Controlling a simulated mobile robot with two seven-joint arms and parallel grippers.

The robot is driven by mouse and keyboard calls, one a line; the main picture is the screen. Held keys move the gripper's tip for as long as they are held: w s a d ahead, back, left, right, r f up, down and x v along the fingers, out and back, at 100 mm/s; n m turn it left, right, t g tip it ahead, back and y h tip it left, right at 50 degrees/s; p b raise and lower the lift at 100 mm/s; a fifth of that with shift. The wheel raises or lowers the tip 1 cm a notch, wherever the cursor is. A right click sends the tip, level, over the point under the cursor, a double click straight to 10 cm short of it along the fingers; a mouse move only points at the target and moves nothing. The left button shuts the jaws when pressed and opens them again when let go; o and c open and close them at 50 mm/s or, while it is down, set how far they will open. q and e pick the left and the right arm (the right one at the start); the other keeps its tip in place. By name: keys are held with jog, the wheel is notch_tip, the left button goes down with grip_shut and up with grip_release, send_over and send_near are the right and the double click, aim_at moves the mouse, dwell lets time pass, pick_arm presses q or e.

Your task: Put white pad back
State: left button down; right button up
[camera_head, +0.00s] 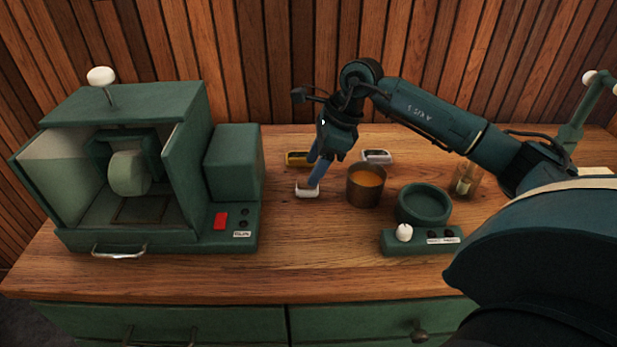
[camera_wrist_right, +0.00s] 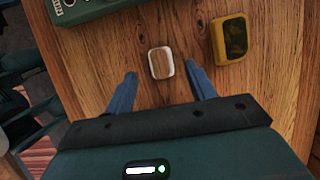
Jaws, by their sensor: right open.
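The white pad (camera_head: 307,191) lies on the wooden bench top, left of the copper-coloured pot. In the right wrist view the pad (camera_wrist_right: 161,63) shows a brown wooden top with a white rim. My right gripper (camera_head: 314,180) points down at it, and its blue fingers partly cover it in the head view. In the wrist view the gripper (camera_wrist_right: 160,75) is open, with one finger to each side of the pad and a gap on both sides. My left gripper is not in view.
A yellow pad (camera_head: 298,158) and a grey-white pad (camera_head: 377,156) lie behind. The pot (camera_head: 366,187) with orange contents stands close right, beside a green round-dish device (camera_head: 423,204). A green buffing machine (camera_head: 130,180) fills the left. The bench front is clear.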

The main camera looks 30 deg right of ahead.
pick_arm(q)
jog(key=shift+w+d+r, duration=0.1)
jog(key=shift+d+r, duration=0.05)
pick_arm(e)
jog(key=v, duration=0.7)
jog(key=shift+r, duration=0.25)
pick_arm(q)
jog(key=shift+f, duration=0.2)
